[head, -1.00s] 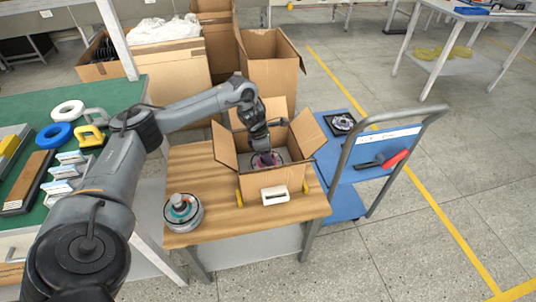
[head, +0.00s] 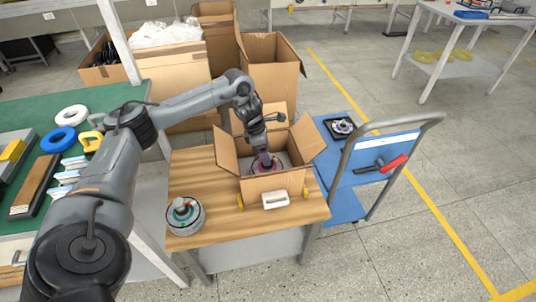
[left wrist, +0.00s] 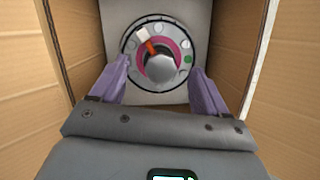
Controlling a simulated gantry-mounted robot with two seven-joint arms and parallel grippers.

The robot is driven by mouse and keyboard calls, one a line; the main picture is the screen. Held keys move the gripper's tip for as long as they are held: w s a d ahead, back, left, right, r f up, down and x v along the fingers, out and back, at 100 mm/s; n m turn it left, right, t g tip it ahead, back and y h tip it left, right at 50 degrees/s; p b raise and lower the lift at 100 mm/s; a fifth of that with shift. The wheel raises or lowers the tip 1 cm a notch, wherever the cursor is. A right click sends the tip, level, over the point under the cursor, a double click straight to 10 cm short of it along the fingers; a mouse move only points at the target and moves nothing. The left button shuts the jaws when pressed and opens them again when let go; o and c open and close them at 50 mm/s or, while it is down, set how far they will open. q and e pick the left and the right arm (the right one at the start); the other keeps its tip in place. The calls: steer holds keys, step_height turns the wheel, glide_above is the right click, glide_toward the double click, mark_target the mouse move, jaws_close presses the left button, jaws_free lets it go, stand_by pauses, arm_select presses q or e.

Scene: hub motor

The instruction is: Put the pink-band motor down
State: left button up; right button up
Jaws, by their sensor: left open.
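The pink-band motor (left wrist: 160,55) lies at the bottom of the open cardboard box (head: 275,184) on the wooden table. In the left wrist view its round grey face, pink ring and central shaft show. My left gripper (left wrist: 160,85) reaches down into the box; it also shows in the head view (head: 265,160). Its two purple fingers are spread apart on either side of the motor's near part, with gaps to the shaft. In the head view the box wall partly hides the motor. My right gripper is not in view.
A second motor with a teal band (head: 185,215) stands on the wooden table (head: 225,232) left of the box. A blue cart (head: 345,205) stands right of the table.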

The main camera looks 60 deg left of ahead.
arm_select(q)
steer(key=p+v, duration=0.2)
steer(key=v, duration=0.5)
steer(key=shift+r+p, duration=0.35)
steer(key=shift+p, duration=0.05)
steer(key=shift+r, duration=0.1)
